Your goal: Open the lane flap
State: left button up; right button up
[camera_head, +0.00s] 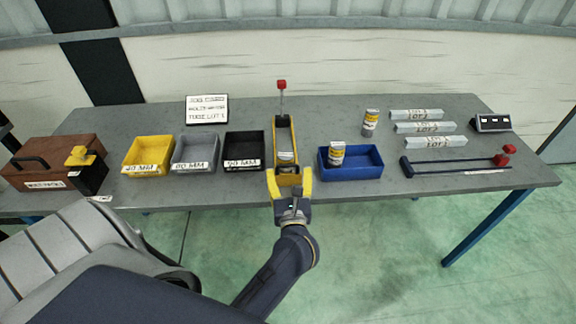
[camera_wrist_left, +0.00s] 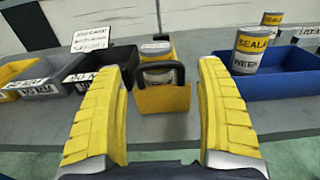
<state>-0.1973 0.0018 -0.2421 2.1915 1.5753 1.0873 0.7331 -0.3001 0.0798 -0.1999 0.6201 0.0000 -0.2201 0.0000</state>
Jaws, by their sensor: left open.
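The narrow yellow lane (camera_head: 284,135) stands near the middle of the table, with a can (camera_head: 287,158) inside at its near end. Its yellow front flap (camera_wrist_left: 165,98) closes the near end in the left wrist view, with a black handle-like hoop (camera_wrist_left: 178,68) above it. My left gripper (camera_head: 289,184) is at the lane's near end. It is open, with one yellow finger either side of the flap in the left wrist view and nothing between the pads. Contact with the flap cannot be told. My right gripper is not in view.
Yellow (camera_head: 147,152), grey (camera_head: 195,150) and black (camera_head: 244,150) bins stand left of the lane. A blue bin (camera_head: 350,168) holding a can (camera_head: 336,154) stands close on the right. A red-topped post (camera_head: 281,86) rises at the lane's far end.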

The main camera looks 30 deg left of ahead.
aim_at(288, 164)
pick_arm(q)
jog(key=shift+x, duration=2.05)
jog(key=shift+c, duration=0.2)
jog(key=c, duration=1.3)
